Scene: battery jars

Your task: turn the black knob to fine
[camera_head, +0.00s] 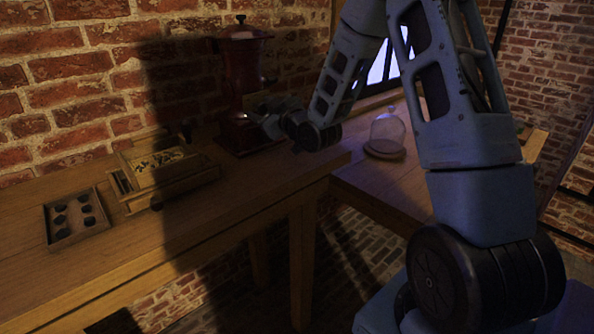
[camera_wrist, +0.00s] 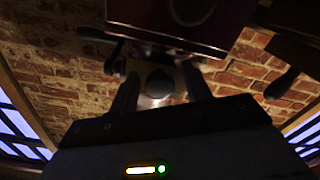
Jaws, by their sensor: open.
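A tall dark red machine (camera_head: 243,75) with a domed top stands on the wooden bench against the brick wall. It also shows at the top of the wrist view (camera_wrist: 170,38). A round black knob (camera_wrist: 158,80) shows between my two fingers in the wrist view. My gripper (camera_wrist: 160,76) is open, with one finger on each side of the knob. I cannot tell whether the fingers touch it. In the head view my gripper (camera_head: 257,114) is at the machine's lower front and hides the knob. No "fine" marking can be read.
A wooden box with a patterned panel (camera_head: 160,162) and a small tray with several dark round holes or pieces (camera_head: 53,236) are on the bench to the left. A glass dome (camera_head: 387,130) stands on the table to the right. The bench front is clear.

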